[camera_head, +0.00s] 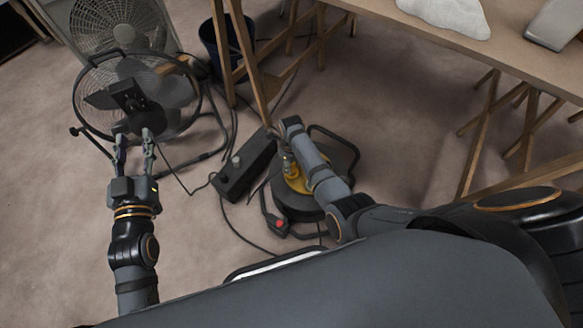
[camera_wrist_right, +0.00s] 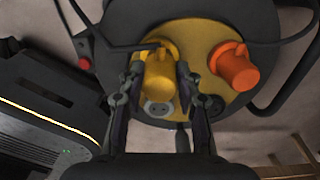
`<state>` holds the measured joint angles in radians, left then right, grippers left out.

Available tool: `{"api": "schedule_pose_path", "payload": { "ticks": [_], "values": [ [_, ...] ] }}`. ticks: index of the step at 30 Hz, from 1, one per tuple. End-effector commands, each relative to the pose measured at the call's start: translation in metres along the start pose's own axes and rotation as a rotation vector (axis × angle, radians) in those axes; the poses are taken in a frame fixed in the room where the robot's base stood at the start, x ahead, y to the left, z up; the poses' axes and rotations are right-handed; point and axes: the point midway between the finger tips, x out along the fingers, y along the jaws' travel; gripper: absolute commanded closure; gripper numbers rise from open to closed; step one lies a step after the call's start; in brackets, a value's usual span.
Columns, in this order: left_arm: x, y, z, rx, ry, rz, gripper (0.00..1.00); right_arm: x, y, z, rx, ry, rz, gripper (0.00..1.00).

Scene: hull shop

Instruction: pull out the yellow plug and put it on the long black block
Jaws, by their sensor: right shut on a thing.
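The yellow plug (camera_wrist_right: 160,76) is at the yellow face of a round black cable reel (camera_wrist_right: 222,28), with its cable leading off to the left. My right gripper (camera_wrist_right: 159,72) is shut on this plug, one finger on each side. A round grey socket shows just below the plug; I cannot tell whether the plug is still seated. In the head view the long black block (camera_head: 245,165) lies on the floor just left of the reel (camera_head: 300,205), with knobs or plugs on its top. My left gripper (camera_head: 133,143) is open and empty in front of the fan.
An orange plug (camera_wrist_right: 233,67) sits on the reel face, right of the yellow one. A round floor fan (camera_head: 130,95) stands at left, a dark bucket (camera_head: 226,45) behind. Cables cross the floor. A wooden trestle table (camera_head: 480,50) is at upper right.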

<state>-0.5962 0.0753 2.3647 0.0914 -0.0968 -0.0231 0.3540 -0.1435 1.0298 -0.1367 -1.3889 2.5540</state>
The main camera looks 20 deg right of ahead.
Motion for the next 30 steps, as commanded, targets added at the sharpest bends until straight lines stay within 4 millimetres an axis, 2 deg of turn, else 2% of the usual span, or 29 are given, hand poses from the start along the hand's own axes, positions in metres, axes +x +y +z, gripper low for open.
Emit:
{"api": "schedule_pose_path", "payload": {
  "ticks": [30],
  "values": [
    [0.004, 0.000, -0.043, 0.000, 0.000, 0.000, 0.60, -0.040, 0.000, 0.000, 0.000, 0.000, 0.000, 1.00]
  ]
}}
